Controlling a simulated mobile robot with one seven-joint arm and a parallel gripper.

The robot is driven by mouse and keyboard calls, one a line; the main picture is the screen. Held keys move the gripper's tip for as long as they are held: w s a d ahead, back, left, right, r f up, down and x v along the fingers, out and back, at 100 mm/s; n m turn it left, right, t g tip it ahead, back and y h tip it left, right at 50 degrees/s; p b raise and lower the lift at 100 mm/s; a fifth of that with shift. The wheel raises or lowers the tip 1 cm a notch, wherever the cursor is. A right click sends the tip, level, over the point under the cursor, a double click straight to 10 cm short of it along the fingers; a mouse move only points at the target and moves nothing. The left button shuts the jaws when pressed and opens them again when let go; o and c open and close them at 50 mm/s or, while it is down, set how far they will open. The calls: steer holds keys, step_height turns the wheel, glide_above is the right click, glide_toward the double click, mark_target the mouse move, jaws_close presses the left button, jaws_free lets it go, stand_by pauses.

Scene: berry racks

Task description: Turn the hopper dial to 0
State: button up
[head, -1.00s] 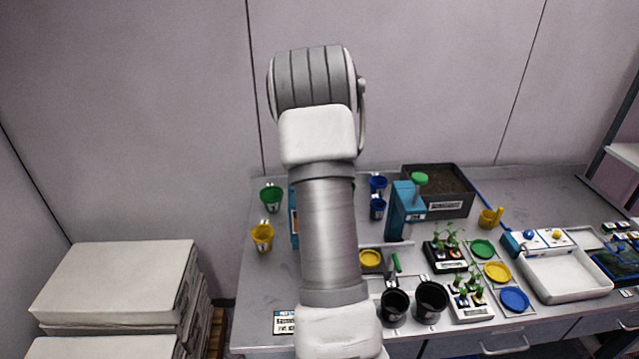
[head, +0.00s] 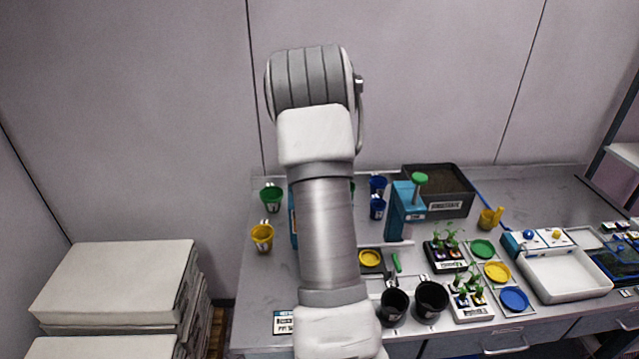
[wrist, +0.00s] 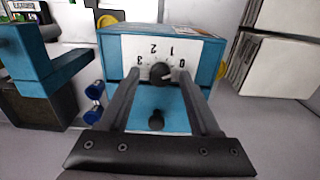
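The hopper (wrist: 125,48) is a blue box with a white scale plate in the wrist view. Its dial (wrist: 160,72) is a dark round knob. The numbers 0, 1, 2 and 3 show upside down around it, with 0 at the right and 3 at the left. I cannot clearly read where the dial points. My gripper (wrist: 161,76) is open, with one finger on each side of the dial; contact is unclear. A small dark knob (wrist: 156,121) shows below the dial, between the fingers. In the head view my arm hides the gripper and most of the hopper (head: 293,215).
A blue stand with a green top (head: 405,208) is right of my arm, before a soil box (head: 470,207). Green (head: 270,198) and yellow (head: 262,238) cups stand at left. Black pots (head: 431,300), seedling trays and a white basin (head: 565,278) fill the right side.

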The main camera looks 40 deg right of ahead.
step_height(320, 180, up, 17)
steer(key=shift+r, duration=0.2)
stand_by(0.5)
stand_by(0.4)
